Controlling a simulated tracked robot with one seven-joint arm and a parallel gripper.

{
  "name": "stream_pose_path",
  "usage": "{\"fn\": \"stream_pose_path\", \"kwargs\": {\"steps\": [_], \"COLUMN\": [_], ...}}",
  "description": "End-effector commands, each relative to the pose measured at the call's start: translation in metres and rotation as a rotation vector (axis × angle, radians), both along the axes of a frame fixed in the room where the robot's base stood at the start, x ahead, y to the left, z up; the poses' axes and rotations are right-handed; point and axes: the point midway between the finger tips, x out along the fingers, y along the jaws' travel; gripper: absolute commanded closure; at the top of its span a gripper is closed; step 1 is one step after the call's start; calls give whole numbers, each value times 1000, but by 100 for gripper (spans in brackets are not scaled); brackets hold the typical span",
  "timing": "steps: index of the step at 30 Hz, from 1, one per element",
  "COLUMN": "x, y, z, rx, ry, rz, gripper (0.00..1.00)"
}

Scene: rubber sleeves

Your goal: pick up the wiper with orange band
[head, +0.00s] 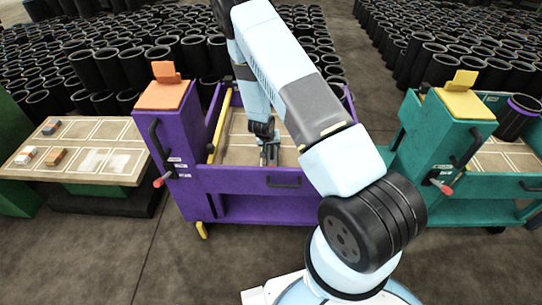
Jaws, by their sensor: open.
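Several small block-like items lie on the tan, marked-out table at the left. My gripper (270,156) points down over the tray of the purple cart, well to the right of these items. It is open, with nothing seen between its fingers.
The purple cart (235,180) stands between the table (100,174) and my arm, its orange-topped post beside the table. A teal cart (470,185) stands at the right, holding a dark sleeve (517,115). Many black sleeves (110,68) fill the background. The front floor is clear.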

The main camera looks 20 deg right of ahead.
Motion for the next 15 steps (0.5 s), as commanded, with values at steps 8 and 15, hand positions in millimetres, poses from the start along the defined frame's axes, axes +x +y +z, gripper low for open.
{"fn": "stream_pose_path", "kwargs": {"steps": [8, 15], "x": [0, 0], "y": [0, 0], "z": [1, 1], "rx": [-1, -1], "ry": [-1, -1], "rz": [1, 1], "gripper": [66, 89]}}
